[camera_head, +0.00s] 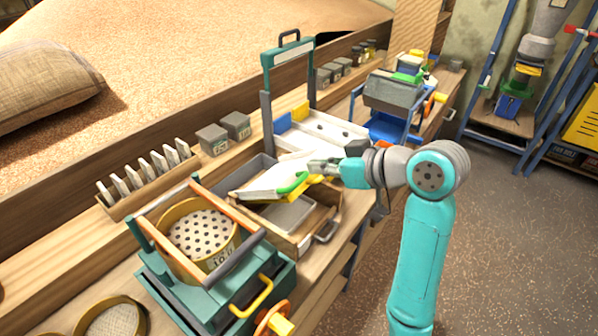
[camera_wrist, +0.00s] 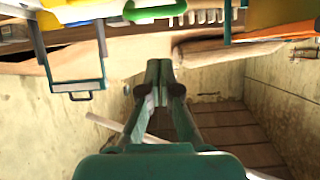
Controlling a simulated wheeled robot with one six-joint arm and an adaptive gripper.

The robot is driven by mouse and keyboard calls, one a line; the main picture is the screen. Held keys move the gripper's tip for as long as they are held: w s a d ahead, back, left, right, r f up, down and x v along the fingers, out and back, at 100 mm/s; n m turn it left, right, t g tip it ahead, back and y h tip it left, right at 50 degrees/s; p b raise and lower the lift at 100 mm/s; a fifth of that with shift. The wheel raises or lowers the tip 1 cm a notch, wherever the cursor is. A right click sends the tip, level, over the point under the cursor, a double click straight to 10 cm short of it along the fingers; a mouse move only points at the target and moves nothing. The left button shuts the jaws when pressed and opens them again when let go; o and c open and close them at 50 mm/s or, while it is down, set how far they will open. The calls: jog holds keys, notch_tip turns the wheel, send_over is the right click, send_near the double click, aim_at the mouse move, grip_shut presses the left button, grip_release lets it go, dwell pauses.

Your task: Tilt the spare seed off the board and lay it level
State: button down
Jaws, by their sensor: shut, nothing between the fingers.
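A pale, flat board-like piece (camera_head: 268,181) with a green handle (camera_head: 294,184) and a yellow edge lies tilted over an open wooden drawer. I cannot make out separate seed on it. My gripper (camera_head: 316,166) is at the right end of this piece, close to the green handle; whether it touches is unclear. The fingers are together with nothing between them. In the wrist view my gripper (camera_wrist: 158,68) is shut, and the green handle (camera_wrist: 155,12) shows beyond the fingertips at the top edge, apart from them.
The wooden drawer (camera_head: 333,213) holds a grey metal tray (camera_head: 290,213). A teal sieve machine (camera_head: 190,290) with a perforated drum stands at front left. A teal upright frame (camera_head: 267,100) stands behind the board. Bench clutter sits at the back right; open floor (camera_head: 510,240) lies right.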

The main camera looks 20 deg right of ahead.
aim_at(300, 180)
jog(key=shift+n+g, duration=0.3)
jog(key=shift+n, duration=0.1)
jog(key=w+a, duration=0.1)
jog(key=w, duration=0.1)
jog(key=w+a+f, duration=0.1)
jog(key=w+a, duration=0.1)
jog(key=w+a+f, duration=0.1)
jog(key=w+a, duration=0.1)
jog(key=w, duration=0.1)
jog(key=shift+f, duration=0.15)
jog(key=shift+s+d+f, duration=1.05)
jog(key=shift+s+f, duration=0.2)
